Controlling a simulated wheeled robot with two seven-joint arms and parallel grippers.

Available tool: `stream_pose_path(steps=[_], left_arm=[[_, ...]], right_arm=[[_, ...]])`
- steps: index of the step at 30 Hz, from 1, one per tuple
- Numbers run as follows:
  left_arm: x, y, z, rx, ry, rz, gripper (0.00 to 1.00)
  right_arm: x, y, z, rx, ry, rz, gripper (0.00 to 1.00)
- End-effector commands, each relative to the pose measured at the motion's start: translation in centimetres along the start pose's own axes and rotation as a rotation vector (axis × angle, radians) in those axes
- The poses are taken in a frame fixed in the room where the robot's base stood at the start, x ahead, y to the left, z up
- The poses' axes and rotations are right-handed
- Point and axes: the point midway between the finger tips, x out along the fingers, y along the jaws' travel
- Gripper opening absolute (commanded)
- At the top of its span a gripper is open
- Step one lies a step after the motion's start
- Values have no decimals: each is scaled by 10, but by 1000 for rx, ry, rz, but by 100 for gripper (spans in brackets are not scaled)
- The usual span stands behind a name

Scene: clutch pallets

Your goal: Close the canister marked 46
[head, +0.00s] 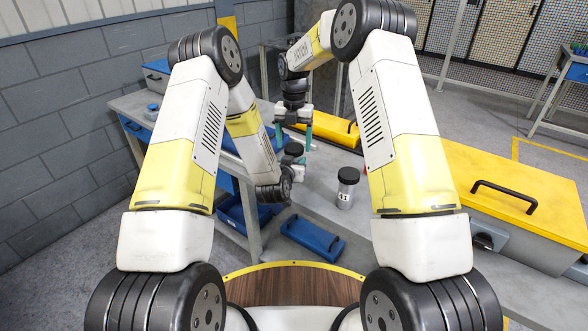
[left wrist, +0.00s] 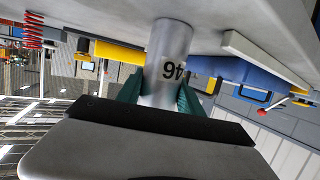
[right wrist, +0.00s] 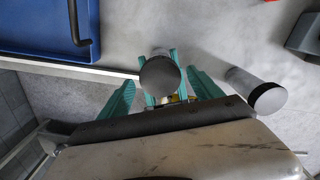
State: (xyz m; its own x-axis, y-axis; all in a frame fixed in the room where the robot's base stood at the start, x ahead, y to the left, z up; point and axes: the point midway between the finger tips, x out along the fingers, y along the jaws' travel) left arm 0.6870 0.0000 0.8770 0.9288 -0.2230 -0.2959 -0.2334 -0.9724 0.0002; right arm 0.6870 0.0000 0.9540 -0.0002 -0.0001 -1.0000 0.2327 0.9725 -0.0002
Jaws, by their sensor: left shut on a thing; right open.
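The canister marked 46 (left wrist: 170,48) is a silver cylinder, upside down in the left wrist view. My left gripper (left wrist: 160,95) is shut on its body with teal fingers on both sides. A round black lid (head: 293,149) is at the canister's top in the head view; whether it is fully seated I cannot tell. The lid (right wrist: 160,76) also shows from above in the right wrist view. My right gripper (head: 293,135) is open, pointing down above the lid, with its fingers apart on either side. The canister's body is mostly hidden in the head view.
A second silver canister (head: 346,192) with a black lid stands on the grey table to the right. A yellow-lidded case (head: 325,128) lies behind and a blue-lidded one (head: 312,238) in front. A large yellow-lidded box (head: 510,180) stands at right.

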Motion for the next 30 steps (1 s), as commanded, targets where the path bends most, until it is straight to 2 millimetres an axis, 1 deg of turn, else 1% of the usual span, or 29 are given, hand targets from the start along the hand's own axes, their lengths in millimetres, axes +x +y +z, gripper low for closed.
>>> stream_pose_path(steps=[1,4,13,14,15,17,18,23,24,27,29,30], left_arm=[[0,0,-1,0,1,0,0],[0,0,-1,0,1,0,0],[0,0,-1,0,1,0,0],[0,0,-1,0,1,0,0],[0,0,-1,0,1,0,0],[0,0,-1,0,1,0,0],[0,0,-1,0,1,0,0],[0,0,-1,0,1,0,0],[0,0,-1,0,1,0,0],[0,0,-1,0,1,0,0],[0,0,-1,0,1,0,0],[0,0,-1,0,1,0,0]], right_arm=[[5,0,0,0,2,-1,75],[10,0,0,1,0,0,75],[12,0,0,1,0,0,75],[12,0,0,1,0,0,71],[12,0,0,1,0,0,63],[12,0,0,1,0,0,51],[12,0,0,1,0,0,43],[11,0,0,1,0,0,12],[11,0,0,1,0,0,9],[11,0,0,31,-1,0,8],[11,0,0,91,-1,1,8],[11,0,0,154,0,1,8]])
